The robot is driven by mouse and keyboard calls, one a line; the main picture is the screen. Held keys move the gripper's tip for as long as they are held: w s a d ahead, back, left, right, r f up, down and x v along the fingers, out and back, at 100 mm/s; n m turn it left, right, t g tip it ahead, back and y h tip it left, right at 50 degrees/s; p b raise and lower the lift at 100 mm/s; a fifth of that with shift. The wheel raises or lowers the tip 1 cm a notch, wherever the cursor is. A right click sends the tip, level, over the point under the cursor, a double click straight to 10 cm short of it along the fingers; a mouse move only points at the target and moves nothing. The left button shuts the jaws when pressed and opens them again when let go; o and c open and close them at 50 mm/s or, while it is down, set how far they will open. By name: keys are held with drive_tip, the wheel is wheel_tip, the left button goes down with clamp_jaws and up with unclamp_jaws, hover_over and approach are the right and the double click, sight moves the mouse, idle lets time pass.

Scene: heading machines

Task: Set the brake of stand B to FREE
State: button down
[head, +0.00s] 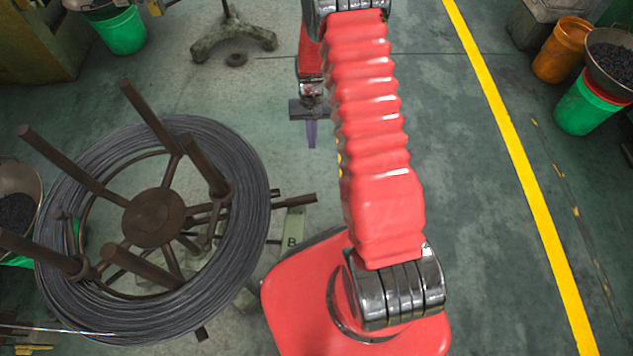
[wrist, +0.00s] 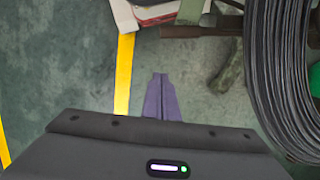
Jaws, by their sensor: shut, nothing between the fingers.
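Stand B carries a large coil of grey wire (head: 240,165) on a brown reel with upright posts (head: 153,217) in the head view. A pale green plate marked B (head: 291,230) stands at its right side. A brown bar (head: 295,201) sticks out to the right above the plate; it also shows at the top of the wrist view (wrist: 195,31). I cannot tell whether this bar is the brake lever, or its setting. My gripper (head: 311,146) hangs beyond the bar, clear of the coil. Its purple fingers (wrist: 160,78) are together and empty.
A yellow floor line (head: 520,165) runs down the right. Green and orange buckets (head: 563,50) stand at the far right, and another green bucket (head: 122,32) at the upper left. A grey-green stand foot (head: 235,36) is at the top.

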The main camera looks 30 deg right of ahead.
drive_tip(key=shift+g, duration=0.3)
drive_tip(key=x, duration=0.2)
drive_tip(key=d+x, duration=0.1)
drive_tip(key=x, duration=0.2)
drive_tip(key=shift+w+f, duration=0.1)
drive_tip(key=shift+f, duration=0.1)
drive_tip(key=shift+f, duration=0.1)
drive_tip(key=s+a+f, duration=0.2)
drive_tip(key=s+f, duration=0.4)
drive_tip(key=f, duration=0.4)
drive_tip(key=shift+a+f, duration=0.2)
drive_tip(key=shift+a, duration=0.2)
